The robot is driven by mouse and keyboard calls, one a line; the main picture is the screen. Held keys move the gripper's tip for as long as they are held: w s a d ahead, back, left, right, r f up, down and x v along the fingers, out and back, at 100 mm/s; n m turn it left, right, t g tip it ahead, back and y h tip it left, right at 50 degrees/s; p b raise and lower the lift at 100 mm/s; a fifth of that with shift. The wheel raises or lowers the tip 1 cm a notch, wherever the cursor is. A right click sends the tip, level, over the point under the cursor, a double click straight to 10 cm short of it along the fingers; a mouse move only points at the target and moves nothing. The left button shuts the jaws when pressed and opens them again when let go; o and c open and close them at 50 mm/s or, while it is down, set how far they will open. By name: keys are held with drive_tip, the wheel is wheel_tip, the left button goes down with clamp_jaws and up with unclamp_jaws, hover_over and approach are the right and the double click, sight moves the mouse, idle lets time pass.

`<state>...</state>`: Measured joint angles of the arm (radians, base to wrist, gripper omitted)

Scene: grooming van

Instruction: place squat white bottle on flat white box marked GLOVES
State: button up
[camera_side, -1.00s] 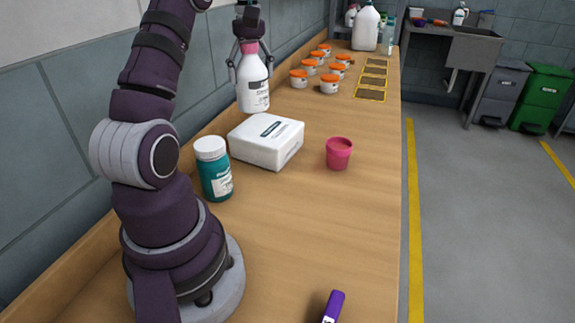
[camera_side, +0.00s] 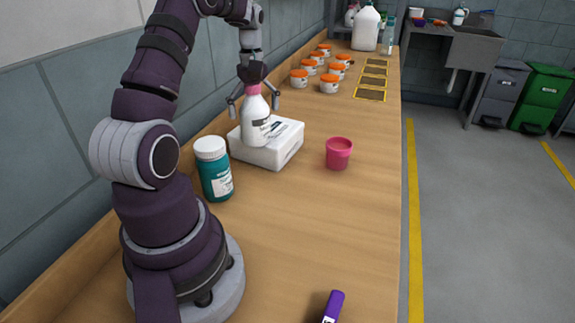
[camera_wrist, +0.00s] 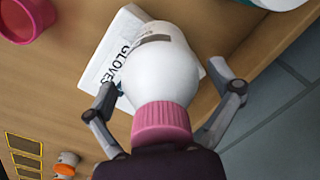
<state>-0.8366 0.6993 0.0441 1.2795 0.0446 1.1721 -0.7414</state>
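The white bottle (camera_side: 255,122) with a pink cap stands upright on the flat white box (camera_side: 284,146). The bottle's base appears to rest on the box top, towards its left side in the side view. In the wrist view the bottle (camera_wrist: 162,78) covers part of the box (camera_wrist: 121,38), and the word GLOVES shows beside it. My gripper (camera_side: 254,106) is above and around the bottle, with its fingers spread on both sides. In the wrist view, gaps show between the bottle and both fingers of my gripper (camera_wrist: 170,95).
A teal jar with a white lid (camera_side: 214,170) stands just left of the box. A pink cup (camera_side: 339,153) is to its right. Several orange-lidded jars (camera_side: 329,84) stand farther back, near yellow-framed squares (camera_side: 373,82). A purple object (camera_side: 333,306) lies at the front.

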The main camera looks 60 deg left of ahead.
drive_tip(key=shift+r, duration=0.15)
wheel_tip(320, 180, up, 11)
drive_tip(key=shift+w+a, duration=0.1)
drive_tip(key=shift+r, duration=0.4)
drive_tip(key=shift+w+d+r, duration=0.1)
drive_tip(key=shift+d+r, duration=0.1)
drive_tip(key=shift+d, duration=0.05)
drive_tip(key=w+d+r+m+t+y, duration=0.1)
drive_tip(key=w+d+r+m+t, duration=0.15)
drive_tip(key=d+m, duration=0.85)
drive_tip(key=s+d+f+m+t, duration=0.1)
drive_tip(key=s+d+f+m, duration=0.2)
drive_tip(key=d, duration=0.3)
drive_tip(key=s+d+f+m+t+h, duration=0.1)
drive_tip(key=s+d+f+m+t, duration=0.1)
drive_tip(key=d, duration=0.5)
drive_tip(key=shift+s+f+m, duration=0.6)
drive_tip(key=shift+s+m, duration=0.4)
drive_tip(key=shift+s, duration=0.15)
